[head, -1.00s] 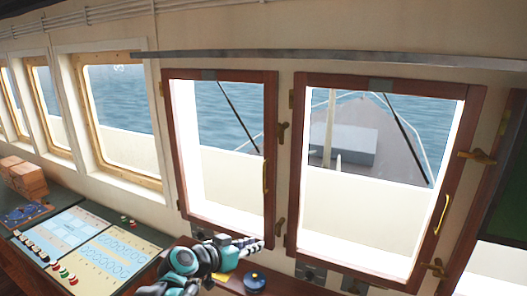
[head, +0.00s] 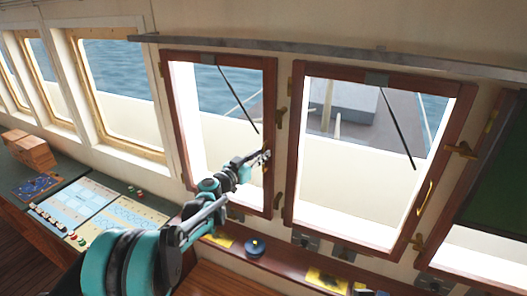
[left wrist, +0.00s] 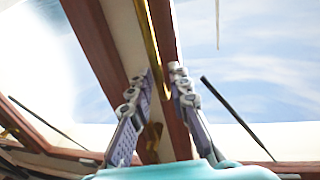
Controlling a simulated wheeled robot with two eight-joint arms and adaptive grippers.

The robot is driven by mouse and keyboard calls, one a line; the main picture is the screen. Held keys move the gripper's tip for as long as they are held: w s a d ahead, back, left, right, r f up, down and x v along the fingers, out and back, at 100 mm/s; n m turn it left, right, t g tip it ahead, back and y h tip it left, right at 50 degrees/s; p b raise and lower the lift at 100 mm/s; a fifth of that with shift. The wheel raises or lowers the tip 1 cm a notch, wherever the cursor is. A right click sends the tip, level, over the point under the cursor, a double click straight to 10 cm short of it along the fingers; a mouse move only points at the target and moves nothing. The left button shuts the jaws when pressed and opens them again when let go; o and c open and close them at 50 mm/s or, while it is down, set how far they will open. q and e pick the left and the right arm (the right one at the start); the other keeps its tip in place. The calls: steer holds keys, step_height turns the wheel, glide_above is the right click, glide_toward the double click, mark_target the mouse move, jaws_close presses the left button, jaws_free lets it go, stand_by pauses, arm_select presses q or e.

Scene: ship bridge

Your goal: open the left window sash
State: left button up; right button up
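The left window sash (head: 169,130) has a red-brown wooden frame and looks shut in the wall. Its vertical brass handle sits on the right stile, and it shows in the left wrist view as a long brass bar (left wrist: 152,45). My left gripper (head: 264,156) is at this handle, partly covering it. In the left wrist view its two fingers (left wrist: 160,82) stand apart, with the bar's end between or just beyond their tips. Contact cannot be told. Brass latches (head: 281,117) sit on the post right of the sash. My right gripper does not show.
A second red-brown sash (head: 290,150) with its own brass handle (head: 424,206) is to the right. Below are a ledge with a blue round knob (head: 255,247) and a control console (head: 88,215). A metal rail (head: 300,53) runs above the windows.

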arm_select(q)
steer(key=shift+w+d, duration=0.4)
steer(key=shift+w, duration=0.15)
jaws_close()
